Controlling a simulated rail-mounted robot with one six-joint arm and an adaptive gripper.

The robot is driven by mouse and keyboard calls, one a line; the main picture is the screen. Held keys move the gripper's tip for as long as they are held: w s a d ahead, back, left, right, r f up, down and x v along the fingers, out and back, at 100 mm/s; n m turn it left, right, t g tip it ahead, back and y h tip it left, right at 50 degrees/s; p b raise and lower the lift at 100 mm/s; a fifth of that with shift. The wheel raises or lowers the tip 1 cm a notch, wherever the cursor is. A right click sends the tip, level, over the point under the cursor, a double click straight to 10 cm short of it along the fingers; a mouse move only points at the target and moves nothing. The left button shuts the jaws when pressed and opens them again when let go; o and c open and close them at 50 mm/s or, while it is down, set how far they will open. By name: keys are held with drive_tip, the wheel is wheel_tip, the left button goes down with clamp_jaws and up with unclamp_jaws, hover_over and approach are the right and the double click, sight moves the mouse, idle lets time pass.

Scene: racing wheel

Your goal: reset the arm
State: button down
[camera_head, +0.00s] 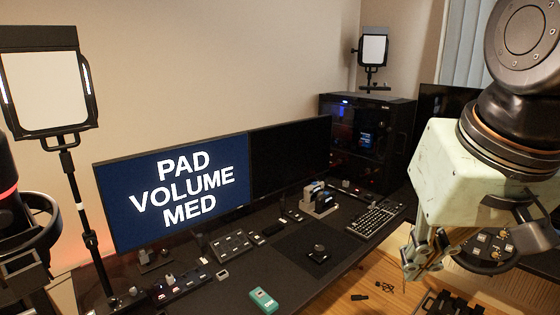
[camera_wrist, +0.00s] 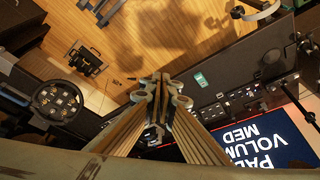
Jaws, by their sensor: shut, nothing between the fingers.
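My gripper (camera_head: 408,270) hangs at the right of the head view, below the pale green wrist housing. Its fingers point down and are shut with nothing between them. In the wrist view, the closed fingertips (camera_wrist: 160,88) meet near the middle of the picture, above the desk and wooden floor. The gripper appears clear of the objects around it. The racing wheel (camera_head: 488,248) shows partly behind the arm at the right, and at the left of the wrist view (camera_wrist: 58,102).
A screen (camera_head: 180,195) reads "PAD VOLUME MED". A computer tower (camera_head: 395,145) stands at the back. A light panel (camera_head: 48,90) stands left.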

drive_tip(key=s+f, duration=0.2)
drive_tip(key=s, duration=0.8)
drive_tip(key=shift+s+d+f+n+g, duration=0.15)
drive_tip(key=shift+s+d+n+g, duration=0.1)
drive_tip(key=shift+n+g, duration=0.05)
